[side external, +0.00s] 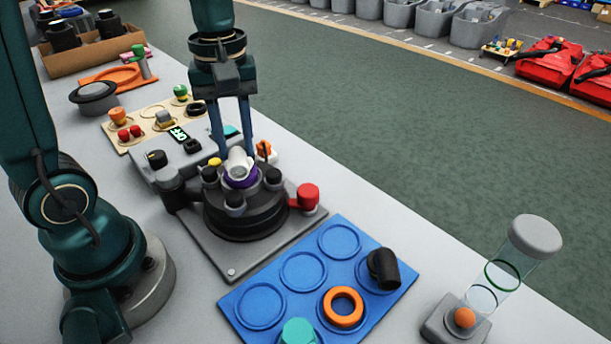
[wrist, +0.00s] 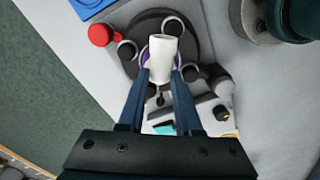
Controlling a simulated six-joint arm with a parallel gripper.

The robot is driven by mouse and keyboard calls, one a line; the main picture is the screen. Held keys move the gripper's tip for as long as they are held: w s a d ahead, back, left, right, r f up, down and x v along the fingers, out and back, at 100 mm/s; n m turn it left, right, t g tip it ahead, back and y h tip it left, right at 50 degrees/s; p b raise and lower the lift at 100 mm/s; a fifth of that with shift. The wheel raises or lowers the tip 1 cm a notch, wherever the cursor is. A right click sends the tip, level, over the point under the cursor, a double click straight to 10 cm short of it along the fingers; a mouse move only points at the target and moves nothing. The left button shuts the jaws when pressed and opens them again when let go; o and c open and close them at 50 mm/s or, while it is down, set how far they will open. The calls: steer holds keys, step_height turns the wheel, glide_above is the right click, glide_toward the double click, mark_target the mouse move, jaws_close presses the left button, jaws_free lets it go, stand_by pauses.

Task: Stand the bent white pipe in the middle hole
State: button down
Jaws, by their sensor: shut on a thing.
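The bent white pipe (side external: 238,164) is at the centre of the round black fixture (side external: 246,222), above the purple ring (side external: 240,182) of the middle hole. My gripper (side external: 233,154) is above the fixture, pointing down, with its blue fingers shut on the pipe. In the wrist view the pipe (wrist: 164,52) shows between the two fingertips (wrist: 161,74), with the purple ring partly hidden behind it. The pipe's lower end is hidden, so I cannot tell how deep it sits in the hole.
Several black posts surround the middle hole, and a red knob (side external: 308,195) stands at the right. A blue tray (side external: 303,271) holds a black elbow (side external: 383,268), an orange ring (side external: 343,307) and a teal part (side external: 298,332). A clear cylinder (side external: 500,275) leans at far right.

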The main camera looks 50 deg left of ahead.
steer(key=shift+f, duration=0.2)
stand_by(0.6)
jaws_free()
stand_by(0.4)
stand_by(0.3)
steer(key=shift+r, duration=3.5)
steer(key=shift+d+r, duration=0.1)
